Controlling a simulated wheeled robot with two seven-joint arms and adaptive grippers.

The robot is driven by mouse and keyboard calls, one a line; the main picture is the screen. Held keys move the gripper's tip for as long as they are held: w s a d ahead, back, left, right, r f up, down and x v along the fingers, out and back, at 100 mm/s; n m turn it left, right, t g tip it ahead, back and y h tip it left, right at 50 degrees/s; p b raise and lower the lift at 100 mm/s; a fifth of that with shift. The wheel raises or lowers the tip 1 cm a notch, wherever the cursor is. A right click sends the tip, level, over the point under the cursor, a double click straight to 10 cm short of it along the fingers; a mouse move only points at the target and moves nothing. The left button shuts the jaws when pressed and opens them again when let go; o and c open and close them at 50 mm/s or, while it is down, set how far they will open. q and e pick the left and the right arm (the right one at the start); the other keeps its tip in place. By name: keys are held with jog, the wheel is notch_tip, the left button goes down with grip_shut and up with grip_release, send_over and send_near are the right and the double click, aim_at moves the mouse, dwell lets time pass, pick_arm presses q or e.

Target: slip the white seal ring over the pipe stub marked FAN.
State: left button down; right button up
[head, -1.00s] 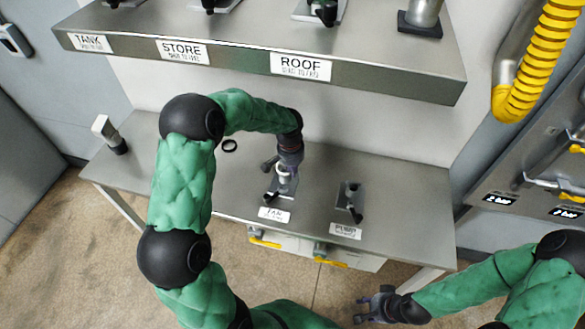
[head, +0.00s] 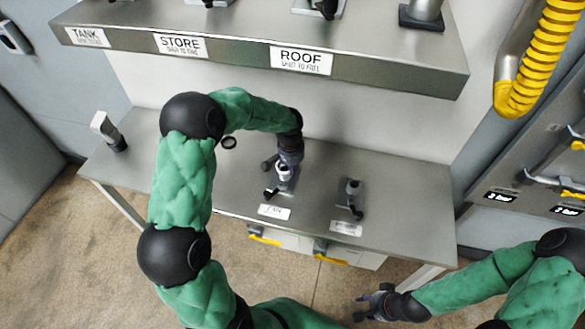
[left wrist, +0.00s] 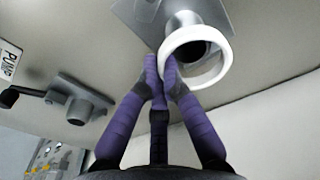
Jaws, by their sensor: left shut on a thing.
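My left gripper (head: 287,161) is shut on the white seal ring (left wrist: 164,63) by its rim. It holds the ring at the pipe stub (left wrist: 183,22) behind the FAN label (head: 274,211). In the left wrist view the stub's dark mouth shows through the ring's opening. I cannot tell whether the ring is around the stub or just off its end. In the head view the gripper hides most of the ring and stub. My right gripper (head: 372,303) is empty and its fingers look spread, low in front of the bench.
The PUMP stub (head: 352,187) stands to the right on the same steel bench (head: 410,200). A small black ring (head: 229,142) lies behind my left arm. A shelf (head: 400,72) with TANK, STORE and ROOF labels overhangs the back. The bench's right side is clear.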

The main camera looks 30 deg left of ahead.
pick_arm(q)
jog(key=shift+f, duration=0.3)
dwell(0.4)
jog(key=shift+f+b, duration=0.1)
jog(key=shift+b, duration=0.25)
